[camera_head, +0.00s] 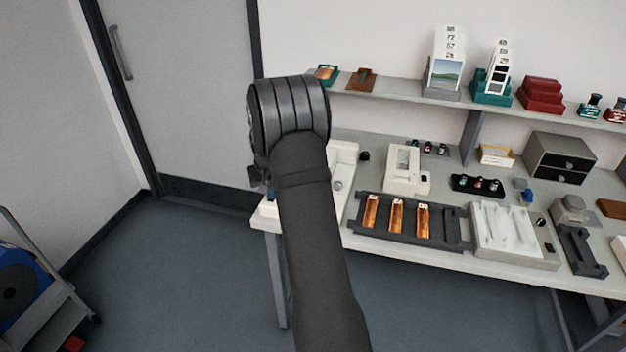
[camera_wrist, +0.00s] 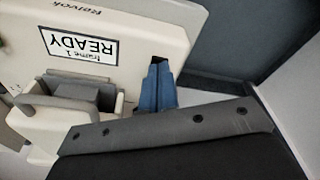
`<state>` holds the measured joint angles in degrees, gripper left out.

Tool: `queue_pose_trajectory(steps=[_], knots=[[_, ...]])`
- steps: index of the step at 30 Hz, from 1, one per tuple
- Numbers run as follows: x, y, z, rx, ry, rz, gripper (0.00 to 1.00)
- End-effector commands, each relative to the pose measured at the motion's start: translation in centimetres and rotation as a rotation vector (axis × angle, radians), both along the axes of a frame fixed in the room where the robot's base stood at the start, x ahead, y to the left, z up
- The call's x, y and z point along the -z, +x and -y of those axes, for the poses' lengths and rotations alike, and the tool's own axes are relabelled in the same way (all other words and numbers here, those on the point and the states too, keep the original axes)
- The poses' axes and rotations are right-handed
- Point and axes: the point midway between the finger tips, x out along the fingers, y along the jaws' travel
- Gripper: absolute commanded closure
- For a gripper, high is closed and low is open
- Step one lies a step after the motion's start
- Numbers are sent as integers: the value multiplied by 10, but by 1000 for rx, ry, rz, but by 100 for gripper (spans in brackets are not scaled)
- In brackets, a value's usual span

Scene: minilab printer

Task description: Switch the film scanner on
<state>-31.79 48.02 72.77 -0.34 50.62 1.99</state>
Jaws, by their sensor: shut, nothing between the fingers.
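A cream machine, which looks like the film scanner (camera_wrist: 120,25), fills the upper left of the wrist view. It bears the name "Raivok", upside down. Its white panel (camera_wrist: 78,45) reads "frame 1 READY". A grey handle-like bar and an open recess lie below the panel. My gripper (camera_wrist: 157,72) shows as two blue fingers, shut and empty, by the machine's right edge. A small dark patch is at the fingertips; I cannot tell whether it is a switch or whether they touch it. In the head view my arm hides much of the cream machine (camera_head: 345,160) and nearly all of the gripper.
The bench (camera_head: 400,250) also holds a dark tray with orange film strips (camera_head: 396,216), a white device (camera_head: 405,170), a pale tray (camera_head: 505,230) and a drawer box (camera_head: 560,158). A shelf (camera_head: 400,95) runs above. Open floor lies left of the bench.

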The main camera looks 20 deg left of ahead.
Motion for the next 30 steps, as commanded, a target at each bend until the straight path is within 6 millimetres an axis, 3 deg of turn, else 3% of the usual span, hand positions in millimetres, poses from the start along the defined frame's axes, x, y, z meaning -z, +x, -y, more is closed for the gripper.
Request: queue_pose_trajectory(steps=[5, 30], knots=[[-4, 0, 0, 0, 0, 1, 100], [-68, 0, 0, 0, 0, 1, 100]])
